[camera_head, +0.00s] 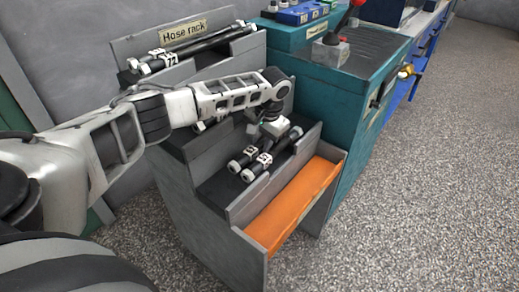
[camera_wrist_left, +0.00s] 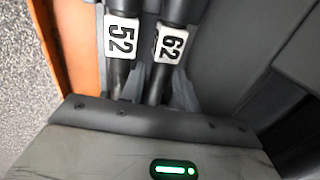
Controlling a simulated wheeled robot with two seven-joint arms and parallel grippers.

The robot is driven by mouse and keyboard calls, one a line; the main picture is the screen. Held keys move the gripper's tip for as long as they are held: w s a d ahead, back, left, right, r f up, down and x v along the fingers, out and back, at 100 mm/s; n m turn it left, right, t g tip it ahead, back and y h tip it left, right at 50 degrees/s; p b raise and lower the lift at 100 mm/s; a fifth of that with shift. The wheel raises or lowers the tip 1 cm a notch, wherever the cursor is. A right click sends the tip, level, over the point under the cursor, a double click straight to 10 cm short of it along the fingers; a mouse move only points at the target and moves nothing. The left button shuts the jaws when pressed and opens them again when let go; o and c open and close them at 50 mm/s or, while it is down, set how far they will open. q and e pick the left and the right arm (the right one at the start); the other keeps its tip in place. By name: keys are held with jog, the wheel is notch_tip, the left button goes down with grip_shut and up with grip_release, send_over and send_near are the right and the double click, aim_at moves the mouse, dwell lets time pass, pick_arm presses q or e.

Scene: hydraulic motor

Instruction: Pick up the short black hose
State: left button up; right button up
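Two short black hoses with white end fittings lie side by side on the lower step of the grey hose rack. In the wrist view, one hose carries a white tag 52 (camera_wrist_left: 122,37) and the other a white tag 62 (camera_wrist_left: 170,42). In the head view, the short black hoses (camera_head: 258,165) show just in front of my left gripper (camera_head: 275,128). My left gripper hangs over the far part of these hoses, and its body with a green light fills the bottom of the wrist view. My right gripper is not in view.
Longer black hoses (camera_head: 205,45), one tagged 72, lie on the upper step under the "Hose rack" sign (camera_head: 184,32). An orange tray (camera_head: 292,205) runs along the rack's front. A teal cabinet (camera_head: 345,100) with a red-knobbed lever stands to the right. Speckled floor (camera_head: 430,200) is clear.

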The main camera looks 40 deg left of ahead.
pick_arm(q)
jog(key=shift+f, duration=0.25)
grip_shut()
jog(key=shift+r, duration=0.1)
jog(key=shift+r, duration=0.1)
